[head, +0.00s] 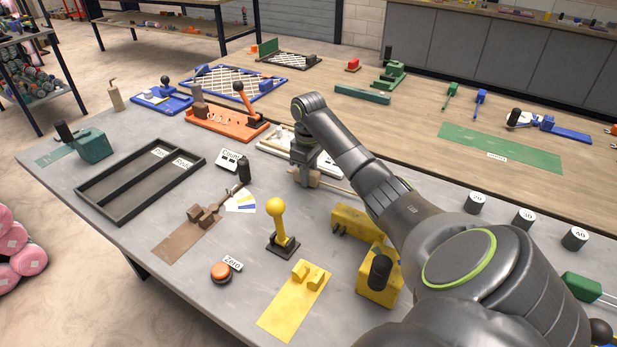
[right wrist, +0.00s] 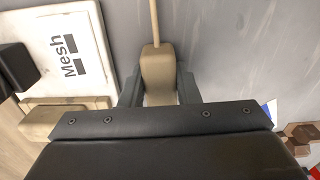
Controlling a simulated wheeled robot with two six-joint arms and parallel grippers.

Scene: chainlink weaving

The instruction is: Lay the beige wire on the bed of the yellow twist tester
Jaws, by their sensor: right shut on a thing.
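My right gripper (head: 305,176) is low over the grey bench, shut on a beige block-shaped end (right wrist: 157,78). A thin beige wire (right wrist: 154,22) runs from that end; it also shows in the head view (head: 338,187), pointing right, partly hidden by my arm. Yellow equipment stands nearer the front: a yellow plate with two small uprights (head: 290,308), a yellow body with a black knob (head: 371,291), and another yellow block (head: 350,218). Which of these parts form the twist tester's bed I cannot tell for sure. My left gripper is not in view.
A yellow-knobbed lever (head: 279,228) stands left of the yellow parts. A red button (head: 221,271), brown plate (head: 183,242) and dark divided tray (head: 120,200) lie further left. A white Mesh board (right wrist: 62,55) is beside the gripper. My right arm crosses the bench's right side.

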